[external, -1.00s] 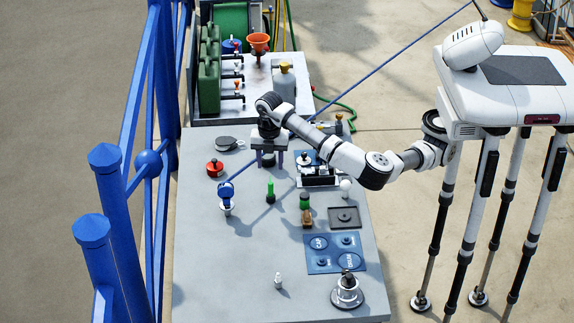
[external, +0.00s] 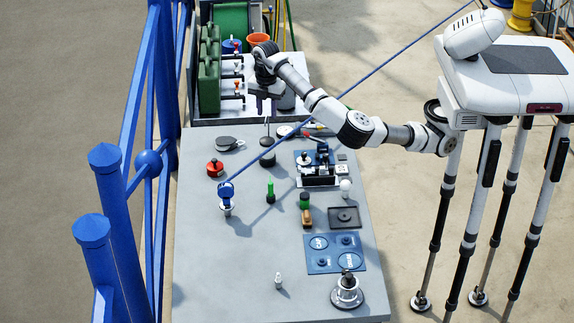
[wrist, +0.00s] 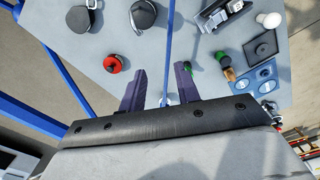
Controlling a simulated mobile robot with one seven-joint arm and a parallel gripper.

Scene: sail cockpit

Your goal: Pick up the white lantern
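Two small white things stand on the grey table, and I cannot tell for sure which is the lantern. One is a small upright white piece (external: 278,281) near the table's front. The other is a rounded white knob-like piece (external: 345,184) at the table's right side; it also shows at the top right of the wrist view (wrist: 268,20).
A blue pole (external: 372,74) slants across the table. A red-orange knob (external: 215,168), a black round piece (external: 267,152), a black winch-like unit (external: 318,172), a blue panel (external: 331,264) and a silver winch (external: 347,297) stand on it. Blue railing (external: 110,200) borders the left.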

